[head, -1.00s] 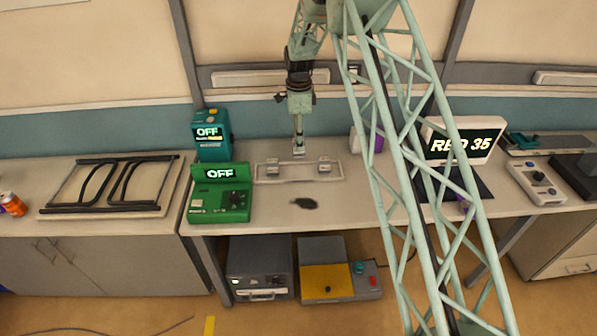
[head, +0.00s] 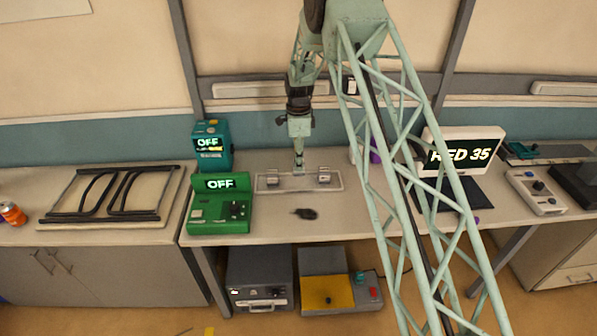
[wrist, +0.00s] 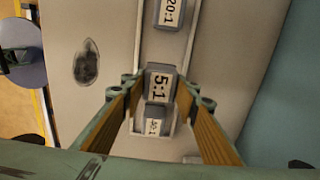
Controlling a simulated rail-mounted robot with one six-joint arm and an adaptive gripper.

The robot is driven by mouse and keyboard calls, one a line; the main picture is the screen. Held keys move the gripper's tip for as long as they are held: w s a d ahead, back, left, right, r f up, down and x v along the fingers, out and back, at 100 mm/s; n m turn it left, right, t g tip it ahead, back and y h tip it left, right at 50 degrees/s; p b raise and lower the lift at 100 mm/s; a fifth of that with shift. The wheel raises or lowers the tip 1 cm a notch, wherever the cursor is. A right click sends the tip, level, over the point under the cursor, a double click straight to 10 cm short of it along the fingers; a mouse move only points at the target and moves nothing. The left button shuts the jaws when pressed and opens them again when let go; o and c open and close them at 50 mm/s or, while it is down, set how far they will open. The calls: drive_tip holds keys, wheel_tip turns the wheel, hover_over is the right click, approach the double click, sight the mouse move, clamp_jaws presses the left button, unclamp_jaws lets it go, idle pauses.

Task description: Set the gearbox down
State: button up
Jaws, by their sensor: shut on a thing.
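My gripper (head: 298,160) points down over the middle of a pale, shallow tray (head: 312,187) on the bench. It is shut on a grey gearbox with a white "5:1" label (wrist: 159,84), between its two fingers in the wrist view. The held gearbox is close above or touching the tray; I cannot tell which. Another gearbox (head: 271,182) stands at the left end.
A green box reading "OFF" (head: 219,212) stands left of the tray, with a teal box (head: 211,145) behind. A dark patch (head: 305,213) marks the bench in front. A "RED 35" display (head: 465,150) stands right. A wire-frame rack (head: 112,195) lies at far left.

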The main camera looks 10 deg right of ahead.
drive_tip(key=shift+f, duration=0.55)
drive_tip(key=shift+f, duration=1.9)
drive_tip(key=shift+f, duration=0.15)
drive_tip(key=o, duration=1)
wheel_tip(320, 180, up, 12)
drive_tip(key=shift+f, duration=0.1)
drive_tip(key=shift+r, duration=0.3)
